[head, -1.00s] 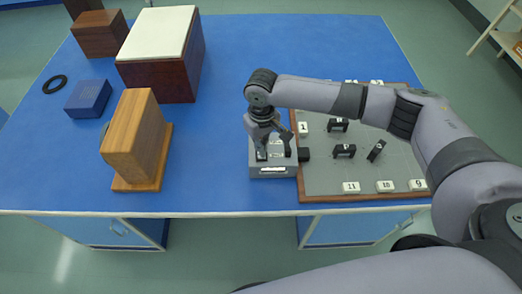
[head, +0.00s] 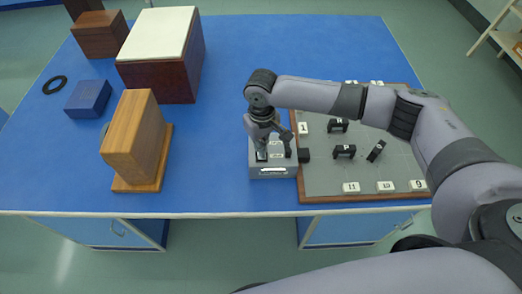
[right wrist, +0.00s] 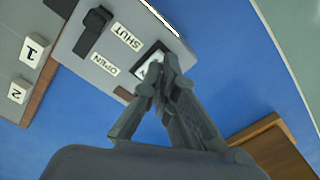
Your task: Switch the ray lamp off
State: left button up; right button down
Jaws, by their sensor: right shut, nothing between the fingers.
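The ray lamp is a small grey box (head: 273,172) near the front edge of the blue bench, at the left side of the numbered board. The right wrist view shows its top (right wrist: 88,66) with OPEN and SHUT labels, a black lever (right wrist: 93,30) and a rocker switch (right wrist: 152,54) in a dark frame. My right gripper (head: 262,152) points down over the left part of the lamp. In the right wrist view its closed fingertips (right wrist: 160,65) are at the switch and partly cover it. They hold nothing. I cannot tell whether they touch it or which way it is set. My left gripper is out of view.
The grey board (head: 330,180) with number tiles and small black holders lies right of the lamp. A wooden block on a base (head: 135,140), a blue box (head: 88,98), a black ring (head: 55,84) and a large white-topped box (head: 160,75) stand left. Blue bench between is clear.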

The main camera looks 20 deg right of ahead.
jog(key=shift+s+f+b, duration=0.1)
jog(key=shift+f+b, duration=0.25)
jog(key=shift+f, duration=0.9)
dwell(0.6)
notch_tip(320, 180, up, 2)
jog(key=p, duration=0.2)
jog(key=shift+p, duration=0.3)
notch_tip(320, 180, up, 5)
jog(key=p, duration=0.6)
